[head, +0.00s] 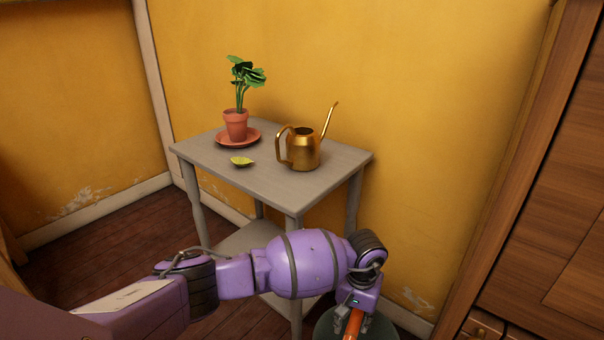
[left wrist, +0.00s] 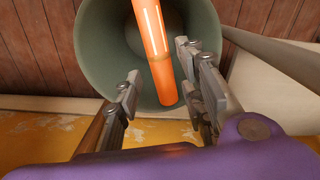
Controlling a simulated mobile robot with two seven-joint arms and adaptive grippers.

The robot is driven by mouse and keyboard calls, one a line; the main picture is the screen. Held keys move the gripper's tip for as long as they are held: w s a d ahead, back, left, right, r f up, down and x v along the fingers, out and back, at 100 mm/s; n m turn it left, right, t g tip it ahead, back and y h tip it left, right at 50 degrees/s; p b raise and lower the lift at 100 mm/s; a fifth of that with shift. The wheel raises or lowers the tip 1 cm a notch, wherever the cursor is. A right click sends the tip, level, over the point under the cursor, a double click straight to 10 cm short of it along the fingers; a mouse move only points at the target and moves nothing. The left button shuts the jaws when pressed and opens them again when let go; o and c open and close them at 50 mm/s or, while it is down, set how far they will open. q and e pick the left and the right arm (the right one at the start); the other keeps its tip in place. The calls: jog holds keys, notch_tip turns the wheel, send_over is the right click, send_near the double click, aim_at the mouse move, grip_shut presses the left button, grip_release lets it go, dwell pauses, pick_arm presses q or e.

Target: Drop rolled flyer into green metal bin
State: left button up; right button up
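The rolled flyer (left wrist: 155,45) is an orange tube with a thin band. It shows over the mouth of the round green metal bin (left wrist: 95,50) in the left wrist view. My left gripper (left wrist: 160,88) is above the bin with its fingers apart. The flyer lies between the fingers, with a visible gap on the left finger's side. How far the flyer reaches into the bin I cannot tell. In the head view, the flyer (head: 354,322) shows below my left gripper (head: 357,311), and the dark bin (head: 386,327) is cut by the bottom edge. My right gripper is not in view.
A grey side table (head: 330,165) stands by the yellow wall, holding a potted plant (head: 236,124), a brass watering can (head: 305,155) and a yellow-green leaf (head: 242,161). A wooden wardrobe (head: 540,220) stands at the right. Wooden floor (head: 110,245) is clear at the left.

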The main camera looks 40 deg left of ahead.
pick_arm(q)
jog(key=shift+o, duration=0.3)
jog(key=shift+w+d+r, duration=0.1)
jog(key=shift+w+r, duration=0.05)
jog(key=shift+r, duration=0.05)
notch_tip(320, 180, up, 12)
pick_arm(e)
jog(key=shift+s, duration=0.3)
pick_arm(q)
jog(key=shift+f, duration=0.1)
